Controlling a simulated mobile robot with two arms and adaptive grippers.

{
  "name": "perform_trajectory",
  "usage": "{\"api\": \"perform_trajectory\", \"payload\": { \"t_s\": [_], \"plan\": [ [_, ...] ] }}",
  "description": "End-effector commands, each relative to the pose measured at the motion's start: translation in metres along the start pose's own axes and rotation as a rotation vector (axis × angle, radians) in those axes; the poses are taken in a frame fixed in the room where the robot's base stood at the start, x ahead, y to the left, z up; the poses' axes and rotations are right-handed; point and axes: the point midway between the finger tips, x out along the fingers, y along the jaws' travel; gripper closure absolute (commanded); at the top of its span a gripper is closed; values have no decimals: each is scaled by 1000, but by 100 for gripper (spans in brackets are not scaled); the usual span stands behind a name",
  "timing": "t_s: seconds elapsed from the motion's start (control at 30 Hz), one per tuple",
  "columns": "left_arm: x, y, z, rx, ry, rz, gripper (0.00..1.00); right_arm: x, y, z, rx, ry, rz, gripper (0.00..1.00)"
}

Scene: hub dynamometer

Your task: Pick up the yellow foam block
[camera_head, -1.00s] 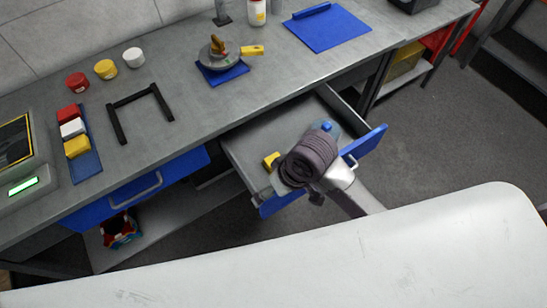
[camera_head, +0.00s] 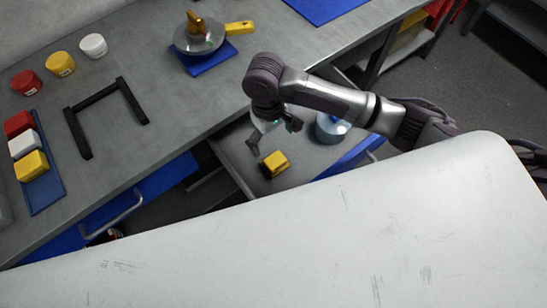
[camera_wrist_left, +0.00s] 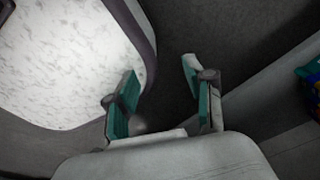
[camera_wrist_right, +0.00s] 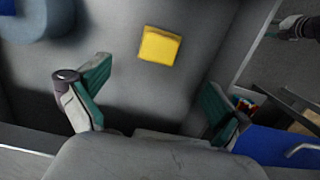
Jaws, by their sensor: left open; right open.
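A yellow foam block (camera_head: 275,164) lies in the open drawer (camera_head: 227,157), and it shows unobstructed in the right wrist view (camera_wrist_right: 160,45). My right gripper (camera_head: 272,136) is open and empty above the drawer, close to the block. In the right wrist view the block is beyond the open fingertips (camera_wrist_right: 157,76), with no finger around it. My left gripper (camera_wrist_left: 160,68) is open and empty over the dark floor, in the left wrist view only. Another yellow block (camera_head: 31,165) sits on a blue tray on the bench.
A blue round object (camera_head: 331,127) is in the drawer, right of the block. The drawer walls border the space around it. On the bench (camera_head: 130,165) are a black frame (camera_head: 108,115), several small lidded jars and a disc device with a yellow handle (camera_head: 239,28).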

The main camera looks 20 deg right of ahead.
Motion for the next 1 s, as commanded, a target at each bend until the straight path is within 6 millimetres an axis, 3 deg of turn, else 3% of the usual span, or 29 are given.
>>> {"api": "perform_trajectory", "payload": {
  "t_s": [0.1,0.2,0.33,0.47,0.6,0.8,1.0],
  "plan": [
    [0,5,28,0,-42,6,47,27,1,1,2,-4,1,0],
    [1,6,39,-1,-57,7,47,44,0,0,0,-3,1,0],
    [2,6,35,-1,-51,7,47,56,0,0,0,1,0,0],
    [3,3,17,-1,-25,3,47,64,0,0,0,0,0,0],
    [3,1,2,-1,-1,1,47,84,0,-1,-1,-1,1,0],
    [4,2,7,-1,-9,2,47,108,0,-2,-1,1,1,0],
    [3,3,17,0,-24,4,47,111,0,-2,-2,2,1,0]
  ]
}}
